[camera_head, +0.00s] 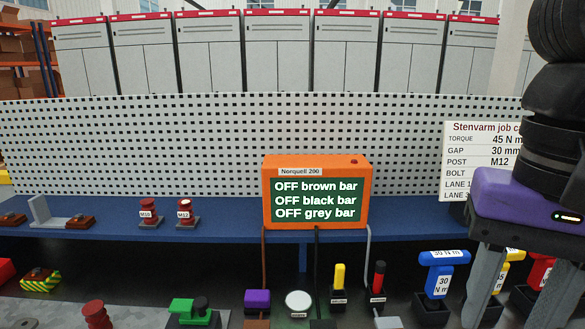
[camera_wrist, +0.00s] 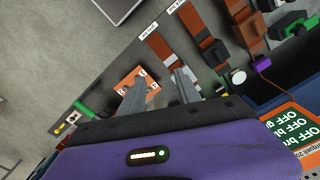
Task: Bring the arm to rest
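My gripper (camera_head: 510,308) hangs at the right edge of the head view, with its purple body above and two grey fingers pointing down. The fingers stand apart, and the wrist view also shows the gripper (camera_wrist: 161,80) open with a gap between the fingers. I see nothing held between them. My arm rises above it, dark and partly cut off by the frame. In the head view the gripper is in front of the tool row, right of a blue T-handled tool (camera_head: 443,260) marked 30 N m.
An orange meter (camera_head: 316,192) on the blue shelf (camera_head: 230,230) reads OFF for brown, black and grey bars. A job card (camera_head: 480,150) is partly behind my arm. Red posts (camera_head: 149,210) stand on the shelf. A green clamp-like item (camera_head: 194,311) lies below. Grey floor (camera_wrist: 50,50) shows in the wrist view.

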